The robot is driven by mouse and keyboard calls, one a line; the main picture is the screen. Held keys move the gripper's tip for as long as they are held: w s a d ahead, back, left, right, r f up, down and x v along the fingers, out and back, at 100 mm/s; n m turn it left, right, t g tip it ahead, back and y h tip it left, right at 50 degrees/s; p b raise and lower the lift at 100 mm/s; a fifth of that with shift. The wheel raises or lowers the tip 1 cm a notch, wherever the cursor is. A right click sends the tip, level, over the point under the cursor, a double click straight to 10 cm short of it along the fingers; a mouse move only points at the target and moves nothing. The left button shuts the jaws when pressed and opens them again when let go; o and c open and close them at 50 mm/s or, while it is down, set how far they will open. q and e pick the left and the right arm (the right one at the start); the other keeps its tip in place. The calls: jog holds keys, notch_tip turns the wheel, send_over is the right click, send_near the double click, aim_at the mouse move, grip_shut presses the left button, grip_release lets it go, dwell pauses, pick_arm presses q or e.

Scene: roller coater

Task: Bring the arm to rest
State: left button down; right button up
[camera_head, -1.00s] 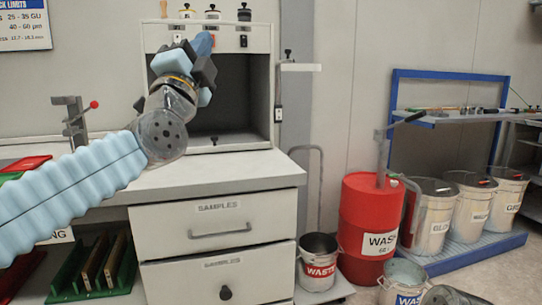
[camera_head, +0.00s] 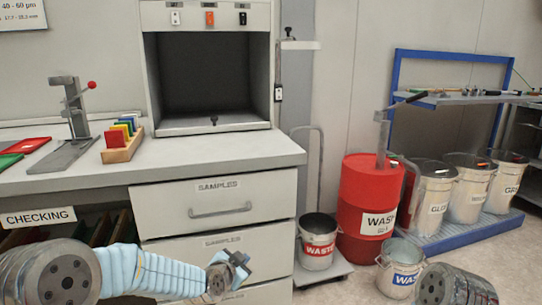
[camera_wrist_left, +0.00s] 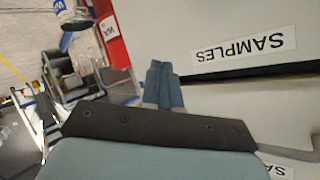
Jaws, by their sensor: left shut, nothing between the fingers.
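My left arm reaches in low from the left in the head view, with its blue ribbed sleeve. My left gripper (camera_head: 243,262) is in front of the lower samples drawer (camera_head: 218,247), below the worktop. In the left wrist view the fingers (camera_wrist_left: 159,82) are together and hold nothing. The upper samples drawer (camera_head: 215,205) is shut, and its upside-down label shows in the wrist view. A piece of my right arm shows at the bottom right of the head view, but its gripper is out of the picture.
The grey worktop (camera_head: 235,160) holds a lever stand (camera_head: 72,120), a wooden block with coloured cards (camera_head: 122,148) and red and green panels. An open dark cabinet (camera_head: 208,80) stands behind. A waste pail (camera_head: 317,245), red drum (camera_head: 366,200) and several bins stand at right.

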pick_arm(q)
jog(key=s+a+f+n+g, duration=0.1)
jog(key=s+f+n+g, duration=0.2)
jog(key=s+f, duration=0.65)
jog(key=s+a+f+n+g, duration=0.25)
jog(key=s+f, duration=0.35)
jog(key=f, duration=0.7)
jog(key=s+f+n+g, duration=0.2)
jog(key=s+f+g, duration=0.1)
jog(key=s, duration=0.6)
jog(key=s+f+n+g, duration=0.3)
jog(key=s+f, duration=0.2)
jog(key=s, duration=0.4)
jog(key=shift+s+d+n, duration=0.15)
jog(key=shift+d+n, duration=0.2)
jog(key=shift+d, duration=0.05)
